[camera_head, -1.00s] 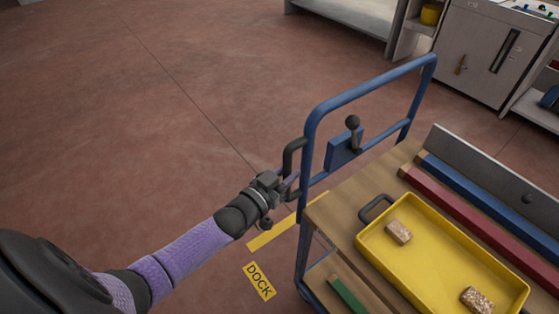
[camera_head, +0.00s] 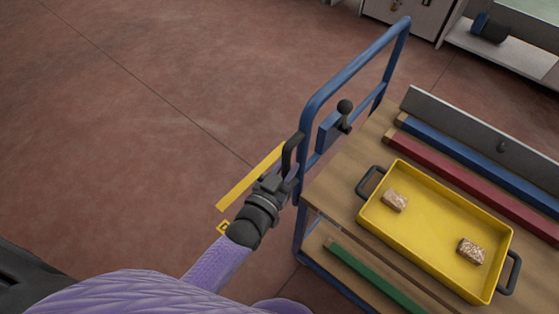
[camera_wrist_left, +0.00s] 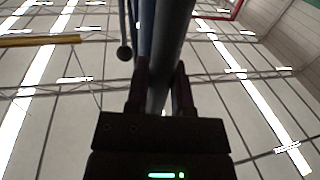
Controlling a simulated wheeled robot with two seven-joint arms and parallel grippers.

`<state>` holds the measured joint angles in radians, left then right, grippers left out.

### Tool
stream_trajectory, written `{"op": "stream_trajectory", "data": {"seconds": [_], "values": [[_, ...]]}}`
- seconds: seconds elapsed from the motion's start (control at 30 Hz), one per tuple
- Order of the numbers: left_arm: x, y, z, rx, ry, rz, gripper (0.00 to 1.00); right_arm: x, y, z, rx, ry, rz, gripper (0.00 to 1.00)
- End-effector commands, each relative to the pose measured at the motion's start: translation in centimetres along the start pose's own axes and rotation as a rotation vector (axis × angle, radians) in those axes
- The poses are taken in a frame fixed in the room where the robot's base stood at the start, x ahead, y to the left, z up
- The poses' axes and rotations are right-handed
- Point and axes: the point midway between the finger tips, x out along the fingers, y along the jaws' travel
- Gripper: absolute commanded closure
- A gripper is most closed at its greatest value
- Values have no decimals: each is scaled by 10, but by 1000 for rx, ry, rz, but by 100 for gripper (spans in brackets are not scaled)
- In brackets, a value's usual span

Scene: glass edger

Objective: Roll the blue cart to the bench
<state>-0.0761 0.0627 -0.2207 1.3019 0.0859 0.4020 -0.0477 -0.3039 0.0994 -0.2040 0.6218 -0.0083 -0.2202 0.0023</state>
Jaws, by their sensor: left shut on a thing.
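In the left wrist view, the fingers (camera_wrist_left: 160,88) lie on both sides of a dark bar. A lever with a black knob (camera_head: 344,108) stands on a blue plate on the cart's frame. The bench is not clearly identifiable in these views. My right gripper is not in view.
The cart's top deck carries a yellow tray (camera_head: 437,226) with two speckled blocks, and red and blue bars. A green bar (camera_head: 375,277) lies on the lower deck. Yellow floor tape (camera_head: 250,178) runs beside the cart. Grey cabinets (camera_head: 412,14) stand at the back; the red floor at left is clear.

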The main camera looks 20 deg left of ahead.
Motion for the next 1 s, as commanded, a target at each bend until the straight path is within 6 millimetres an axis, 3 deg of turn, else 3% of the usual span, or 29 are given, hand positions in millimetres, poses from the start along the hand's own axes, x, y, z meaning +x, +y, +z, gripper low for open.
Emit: {"op": "stream_trajectory", "data": {"seconds": [0.37,0.4,0.53,0.83,1.0], "values": [[-2,5,2,-3,-6,7,100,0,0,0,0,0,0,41],[-2,5,2,-3,-6,7,63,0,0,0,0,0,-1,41],[-1,4,2,-3,-5,6,37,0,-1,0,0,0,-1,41],[-3,3,1,-2,-3,4,37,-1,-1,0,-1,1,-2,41],[-32,3,-1,-2,-6,4,37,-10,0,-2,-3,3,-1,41]]}}
